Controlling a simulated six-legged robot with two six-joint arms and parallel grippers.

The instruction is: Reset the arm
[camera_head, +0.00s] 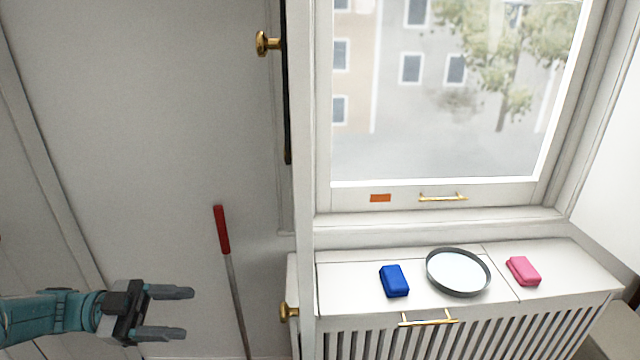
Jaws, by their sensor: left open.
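My left gripper (174,313) shows at the lower left, at the end of my teal arm that comes in from the left edge. Its two dark grey fingers are apart and point right, with nothing between them. It is in front of the pale wall panel, left of the red-handled rod (222,230), and does not appear to touch anything. My right gripper does not show in this view.
A white radiator cover (340,290) below the window holds a blue block (394,281), a round dark-rimmed dish or mirror (458,272) and a pink block (523,271). Brass knobs (266,43) and a brass handle (428,319) stick out. An orange label (380,198) is on the window frame.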

